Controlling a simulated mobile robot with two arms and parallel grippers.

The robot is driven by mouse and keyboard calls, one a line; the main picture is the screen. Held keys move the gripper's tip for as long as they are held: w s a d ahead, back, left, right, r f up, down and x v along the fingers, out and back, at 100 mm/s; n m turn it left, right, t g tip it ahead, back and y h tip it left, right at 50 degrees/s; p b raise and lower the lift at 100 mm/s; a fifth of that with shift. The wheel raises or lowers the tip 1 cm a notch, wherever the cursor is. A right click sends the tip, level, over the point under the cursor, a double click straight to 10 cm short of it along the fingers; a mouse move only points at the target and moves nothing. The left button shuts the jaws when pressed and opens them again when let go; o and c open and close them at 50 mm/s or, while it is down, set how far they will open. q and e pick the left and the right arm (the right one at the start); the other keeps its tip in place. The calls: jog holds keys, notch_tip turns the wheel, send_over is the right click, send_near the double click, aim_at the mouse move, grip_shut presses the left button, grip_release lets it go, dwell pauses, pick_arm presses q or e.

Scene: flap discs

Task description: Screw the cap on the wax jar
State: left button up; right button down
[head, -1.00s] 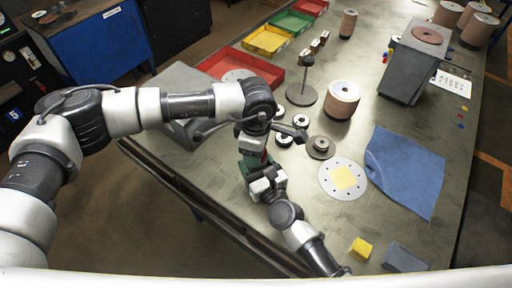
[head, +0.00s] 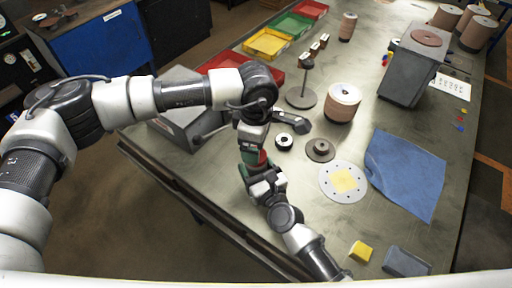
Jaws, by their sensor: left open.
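My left gripper (head: 256,148) is open and points down over a small red and green item (head: 262,158), around the middle of the head view. The item looks like a jar with its cap, but the arms cover most of it and I cannot tell cap from jar surely. My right gripper (head: 262,183) comes up from below, close against the green part. Its fingers are too hidden to tell whether they grip. I cannot see whether the cap is seated.
A disc stack (head: 342,102), post stand (head: 302,97), blue cloth (head: 407,172), yellow block (head: 361,250) and grey block (head: 406,261) stand around.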

pick_arm(q)
jog(key=shift+r, duration=0.2)
jog(key=shift+c, duration=0.4)
jog(key=n, duration=0.2)
jog(key=shift+d+r+n, duration=0.15)
jog(key=shift+r+n, duration=0.15)
jog(key=shift+n, duration=0.1)
jog(key=n, duration=0.2)
jog(key=r+n, duration=0.1)
jog(key=shift+n, duration=0.4)
jog(key=n, duration=0.1)
jog(key=r+n, duration=0.1)
jog(key=n, duration=0.1)
jog(key=shift+n, duration=0.3)
jog(key=n, duration=0.3)
jog(key=shift+r+n, duration=0.4)
jog(key=shift+f, duration=4)
